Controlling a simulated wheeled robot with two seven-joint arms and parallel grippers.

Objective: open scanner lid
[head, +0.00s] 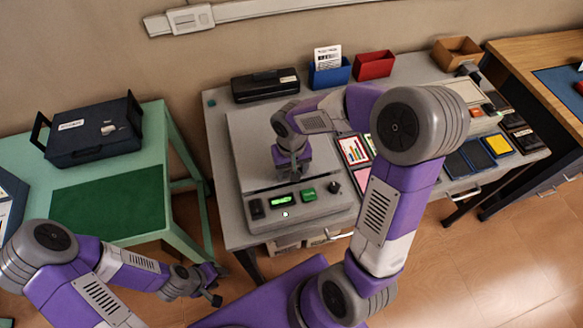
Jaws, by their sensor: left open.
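The scanner (322,212) is a wide grey machine on the middle table, with a front panel of green and black buttons and a knob. Its flat grey lid (250,150) looks closed, lying level on the body. My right gripper (291,174) points down over the front part of the lid, just behind the panel. Its fingers are small and dark here, so I cannot tell whether they are apart or touching the lid. My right arm hides the lid's right part. My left gripper (214,284) is open and empty, low at the left, away from the scanner.
A black case (262,86), a blue bin (329,75) and a red bin (374,65) stand behind the scanner. Colour cards (354,150) and ink pads lie to its right. A green table (25,147) with a dark blue box (92,132) stands left.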

